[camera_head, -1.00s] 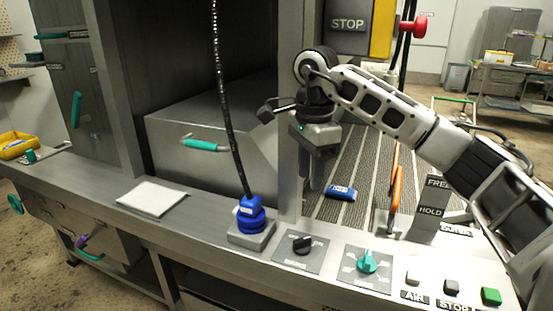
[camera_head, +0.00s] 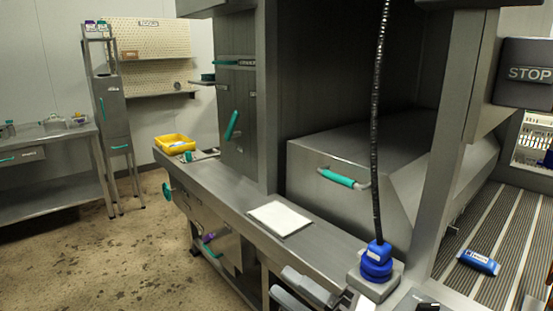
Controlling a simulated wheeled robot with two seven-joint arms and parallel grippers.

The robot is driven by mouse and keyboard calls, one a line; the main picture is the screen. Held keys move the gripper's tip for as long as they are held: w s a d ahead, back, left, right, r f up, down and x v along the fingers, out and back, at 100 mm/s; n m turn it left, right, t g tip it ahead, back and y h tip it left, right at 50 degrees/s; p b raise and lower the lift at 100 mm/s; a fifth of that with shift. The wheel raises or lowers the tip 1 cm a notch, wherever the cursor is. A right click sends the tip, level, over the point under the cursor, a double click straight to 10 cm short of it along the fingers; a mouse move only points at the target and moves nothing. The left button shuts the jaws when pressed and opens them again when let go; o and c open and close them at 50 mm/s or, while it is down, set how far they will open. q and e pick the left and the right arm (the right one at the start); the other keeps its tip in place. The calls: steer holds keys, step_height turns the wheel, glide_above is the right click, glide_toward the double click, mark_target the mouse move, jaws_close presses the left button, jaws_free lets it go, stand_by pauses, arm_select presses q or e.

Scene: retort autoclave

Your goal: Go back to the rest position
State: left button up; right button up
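My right gripper (camera_head: 308,290) shows only in part at the bottom edge, in front of the steel counter. The frame cuts it off, and I cannot tell whether its fingers are apart. I see nothing held in it. My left gripper is out of view. The steel counter (camera_head: 225,185) runs along the front of the autoclave, with a white pad (camera_head: 280,219) lying on it.
A blue fitting (camera_head: 377,262) with a dark hose stands on the counter. A steel box with a teal handle (camera_head: 343,179) sits in the bay. A blue packet (camera_head: 479,262) lies on the ribbed conveyor. A yellow bin (camera_head: 175,144) is at the counter's far end. Floor at left is clear.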

steer(key=s+d+f+m+t+h, duration=0.15)
steer(key=d+f+m+h, duration=0.25)
steer(key=f+m+h, duration=0.5)
steer(key=s+d+f+m+t+h, duration=0.1)
steer(key=d+f+m+t+h, duration=0.35)
steer(key=m, duration=0.75)
steer(key=s+d+f+m+g+h, duration=0.3)
steer(key=s+f+m+g, duration=0.3)
steer(key=s+f, duration=0.3)
step_height(320, 180, down, 2)
steer(key=shift+s+m, duration=0.4)
